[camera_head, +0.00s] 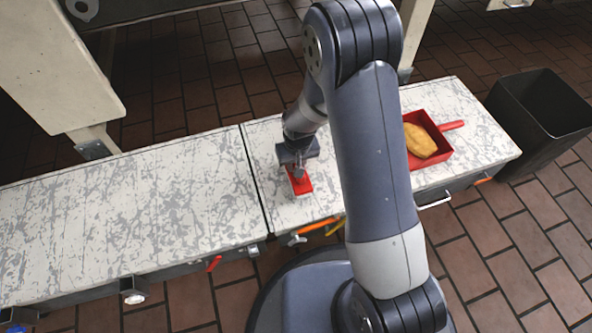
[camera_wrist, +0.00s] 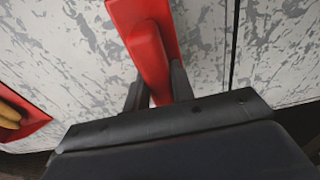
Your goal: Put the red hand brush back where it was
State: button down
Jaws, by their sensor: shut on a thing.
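The red hand brush (camera_head: 301,184) is at my gripper, over the worn white bench top right of the seam. In the wrist view the brush (camera_wrist: 148,45) runs up from between the jaws. My gripper (camera_head: 297,165) points down and is shut on the brush's handle; it also shows in the wrist view (camera_wrist: 158,88). Whether the brush touches the bench top is hard to tell. Its bristles are hidden.
A red dustpan (camera_head: 442,156) with a yellow bread-like piece (camera_head: 419,141) in it lies on the bench (camera_head: 135,215) at right. A dark open bin (camera_head: 540,122) stands beyond the right end. The bench's left part is clear. Tools hang along the front edge.

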jog(key=shift+f+b, duration=0.4)
jog(key=shift+f, duration=0.95)
jog(key=shift+f, duration=0.15)
jog(key=c, duration=1.2)
grip_release()
jog(key=r+p, duration=0.1)
jog(key=r, duration=0.3)
jog(key=s+r+p, duration=0.1)
jog(key=r+p, duration=0.1)
jog(key=r, duration=0.2)
jog(key=r+p, duration=0.1)
jog(key=r, duration=0.3)
jog(key=shift+s+d+r, duration=0.1)
jog(key=shift+s+d, duration=0.1)
